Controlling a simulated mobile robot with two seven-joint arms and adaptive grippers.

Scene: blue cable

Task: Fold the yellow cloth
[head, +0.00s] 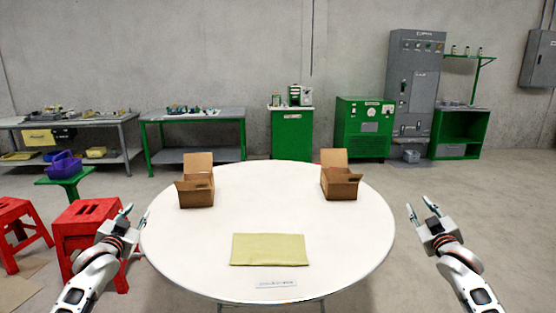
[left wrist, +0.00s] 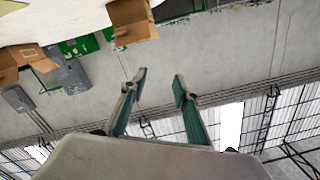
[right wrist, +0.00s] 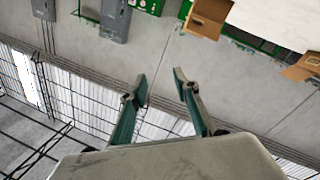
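The yellow cloth (head: 268,249) lies flat on the round white table (head: 270,204), near its front edge, as a neat rectangle. My left gripper (head: 136,212) is open and empty beside the table's left edge, away from the cloth. Its spread fingers (left wrist: 159,82) show in the left wrist view with nothing between them. My right gripper (head: 420,207) is open and empty off the table's right edge. Its spread fingers (right wrist: 160,82) also show in the right wrist view.
Two open cardboard boxes stand on the far half of the table, one at left (head: 196,192) and one at right (head: 340,183). A small label (head: 275,284) lies in front of the cloth. Red stools (head: 88,222) stand left of the table. The tabletop around the cloth is clear.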

